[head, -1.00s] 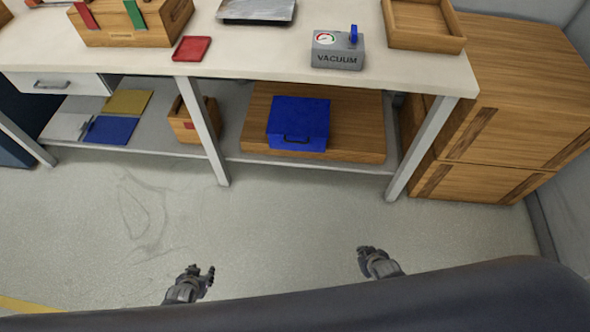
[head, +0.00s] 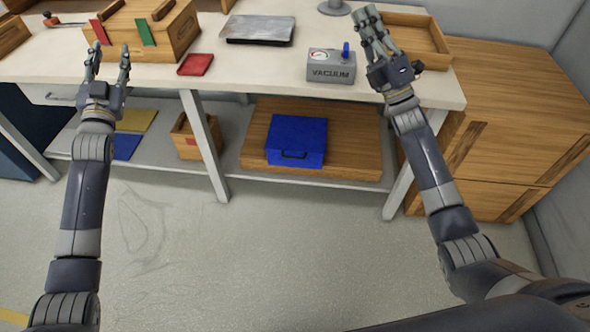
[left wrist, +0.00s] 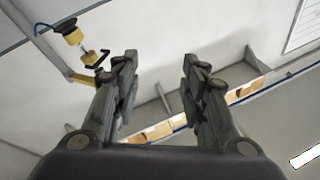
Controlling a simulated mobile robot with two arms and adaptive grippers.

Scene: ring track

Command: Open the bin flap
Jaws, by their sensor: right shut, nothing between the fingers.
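I cannot make out a clearly marked bin flap in these views. A dark blue cabinet or bin (head: 22,130) stands at the left edge under the bench, partly cut off. A blue box (head: 297,140) with a dark front handle sits closed on the lower shelf. My left gripper (head: 110,62) is open and empty at the bench's front left, near the wooden box; its parted fingers also show in the left wrist view (left wrist: 158,62). My right gripper (head: 374,26) is shut and empty, raised over the bench's right part beside the vacuum unit.
The bench (head: 250,75) holds a wooden box (head: 165,45) with red and green strips, a red tray (head: 196,65), a metal plate (head: 258,28), the vacuum unit (head: 331,68) and a wooden tray (head: 425,40). Wooden cabinets (head: 520,130) stand right. The floor (head: 290,240) is clear.

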